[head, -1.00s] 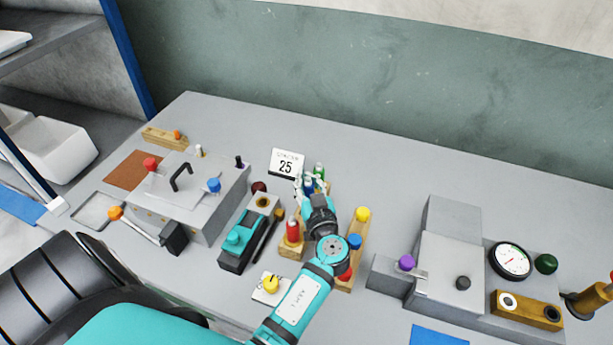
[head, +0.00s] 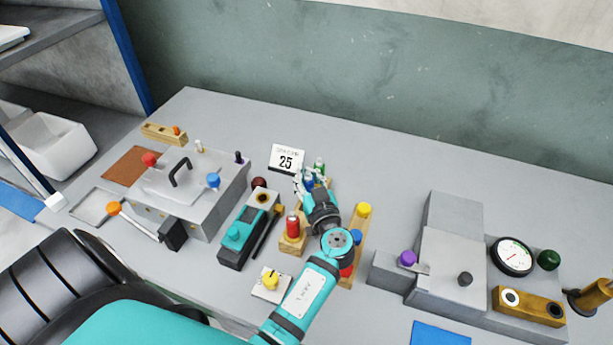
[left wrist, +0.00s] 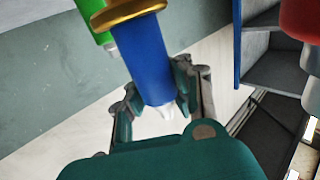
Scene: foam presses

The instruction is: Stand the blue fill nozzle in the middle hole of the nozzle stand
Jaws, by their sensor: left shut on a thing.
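My left gripper (head: 309,182) is shut on the blue fill nozzle (head: 308,185), over the far part of the wooden nozzle stand (head: 291,245). In the left wrist view the blue nozzle (left wrist: 147,60) sits between the fingers (left wrist: 160,95), with a brass collar at one end and a pale tip at the other. A green nozzle (head: 319,165) is close beside it, also in the left wrist view (left wrist: 92,15). A red nozzle (head: 292,228) stands at the stand's near end. The gripper hides the middle hole and the blue nozzle's lower end. My right gripper is out of view.
A calendar card (head: 286,159) stands just behind the gripper. A wooden rack with a yellow knob (head: 364,209) lies to the right, partly under my arm. A teal device (head: 240,235) lies left and a grey press (head: 450,260) right.

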